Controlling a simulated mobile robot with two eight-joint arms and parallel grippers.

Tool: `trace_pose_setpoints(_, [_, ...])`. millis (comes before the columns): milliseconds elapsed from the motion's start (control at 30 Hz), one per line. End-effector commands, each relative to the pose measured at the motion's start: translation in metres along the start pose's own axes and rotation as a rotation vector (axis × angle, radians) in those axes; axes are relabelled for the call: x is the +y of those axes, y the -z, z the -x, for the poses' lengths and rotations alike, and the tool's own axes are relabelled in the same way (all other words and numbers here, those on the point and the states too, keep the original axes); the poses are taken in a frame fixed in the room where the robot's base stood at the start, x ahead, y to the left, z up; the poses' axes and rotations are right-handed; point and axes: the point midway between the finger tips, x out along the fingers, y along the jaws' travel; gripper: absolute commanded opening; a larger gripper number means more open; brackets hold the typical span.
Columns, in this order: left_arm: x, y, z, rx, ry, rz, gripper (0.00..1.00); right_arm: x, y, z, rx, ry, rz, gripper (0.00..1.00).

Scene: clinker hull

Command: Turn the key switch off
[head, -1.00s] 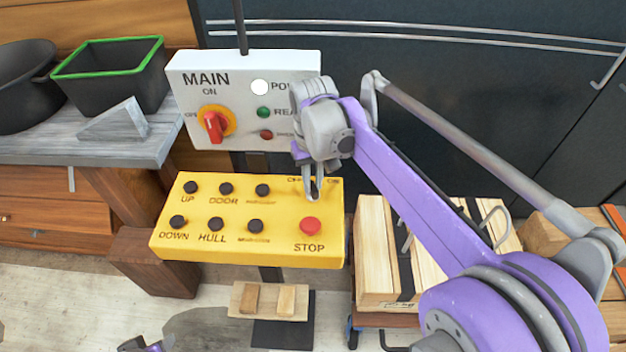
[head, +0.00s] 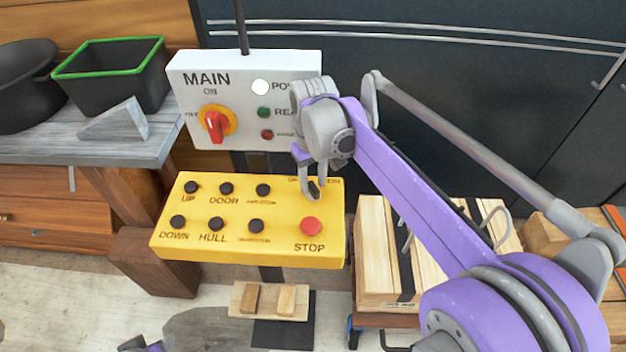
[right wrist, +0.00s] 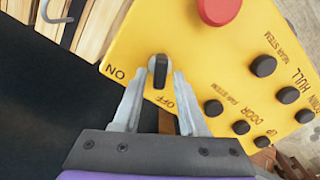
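The key switch, a small black knob on a grey round base (right wrist: 160,67), sits on the yellow panel (right wrist: 190,55) between the ON and OFF labels. Its lower end in the right wrist view points toward OFF. My right gripper (right wrist: 164,78) is open, with one fingertip on each side of the knob; I cannot tell if either touches it. In the head view my right gripper (head: 313,187) is over the top right corner of the yellow panel (head: 200,247) and partly hides the switch. Only a small piece of my left arm shows at the bottom edge.
The red STOP button (head: 310,227) lies just below the switch, with several black buttons to the left. The white MAIN box (head: 225,80) with its red rotary handle (head: 213,125) stands above. A wooden crate (head: 375,250) is at the right.

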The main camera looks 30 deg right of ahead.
Motion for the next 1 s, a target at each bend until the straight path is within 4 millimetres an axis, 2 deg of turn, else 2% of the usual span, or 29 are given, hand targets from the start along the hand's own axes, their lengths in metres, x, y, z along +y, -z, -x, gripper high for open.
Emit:
trace_pose_setpoints(300, [0.000,0.000,0.000,0.000,0.000,0.000,0.50,0.000,0.000,0.000,0.000,0.000,-0.001,0.50])
trace_pose_setpoints(433, [0.000,0.001,0.001,0.001,0.000,0.000,0.50,0.000,0.000,0.009,0.000,0.000,-0.001,0.50])
trace_pose_setpoints(800, [0.000,0.006,0.005,0.006,0.000,0.000,0.50,0.000,0.000,0.081,0.000,0.000,-0.001,0.50])
trace_pose_setpoints(1000, [0.000,0.008,0.006,0.008,0.000,0.000,0.50,0.000,0.000,0.104,0.000,0.000,-0.001,0.50])
